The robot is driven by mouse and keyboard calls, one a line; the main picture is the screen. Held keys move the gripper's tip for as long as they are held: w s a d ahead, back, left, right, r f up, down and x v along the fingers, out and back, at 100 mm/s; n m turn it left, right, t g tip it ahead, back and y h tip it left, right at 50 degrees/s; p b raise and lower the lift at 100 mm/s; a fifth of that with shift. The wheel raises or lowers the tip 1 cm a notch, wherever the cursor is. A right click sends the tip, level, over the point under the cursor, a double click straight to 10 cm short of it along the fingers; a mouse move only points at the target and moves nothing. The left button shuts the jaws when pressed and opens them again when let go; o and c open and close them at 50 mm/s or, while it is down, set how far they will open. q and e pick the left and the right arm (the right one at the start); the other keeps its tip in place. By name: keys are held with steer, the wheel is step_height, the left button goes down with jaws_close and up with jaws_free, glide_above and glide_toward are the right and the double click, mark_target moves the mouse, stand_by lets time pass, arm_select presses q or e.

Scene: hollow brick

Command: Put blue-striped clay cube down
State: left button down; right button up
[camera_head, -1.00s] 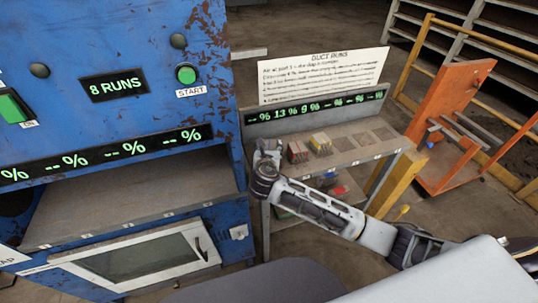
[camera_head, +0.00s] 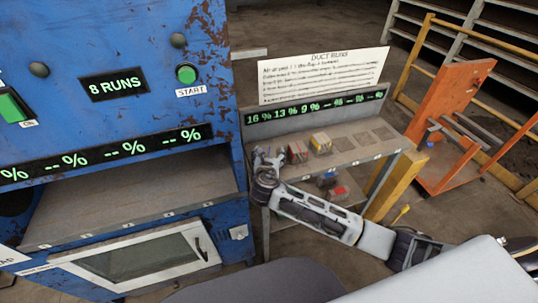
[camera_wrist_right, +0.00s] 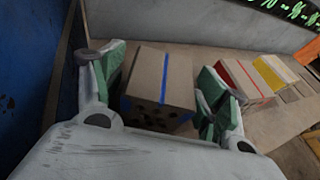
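The blue-striped clay cube (camera_wrist_right: 160,85) stands on the shelf in the right wrist view, with holes in its near face. My right gripper (camera_wrist_right: 162,95) is around it, one finger on each side. The fingers look spread, with narrow gaps to the cube. In the head view my right gripper (camera_head: 268,160) is at the left end of the small shelf and largely hides the cube. My left gripper is not in view.
A red-striped cube (camera_head: 298,151) and a yellow-striped cube (camera_head: 320,142) stand to the right on the shelf (camera_head: 352,146). The percent display (camera_head: 315,107) is behind them. The blue machine (camera_head: 215,110) stands close on the left. Free slots lie farther right.

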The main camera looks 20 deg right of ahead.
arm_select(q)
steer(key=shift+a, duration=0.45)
arm_select(e)
steer(key=shift+r, duration=0.1)
steer(key=shift+v, duration=0.9)
steer(key=v, duration=0.8)
steer(key=shift+s+a+r, duration=0.15)
steer(key=shift+s, duration=0.15)
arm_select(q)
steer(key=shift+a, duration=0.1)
arm_select(e)
steer(key=shift+s+a+r, duration=0.2)
steer(key=shift+s+r, duration=0.05)
steer(key=shift+s, duration=0.4)
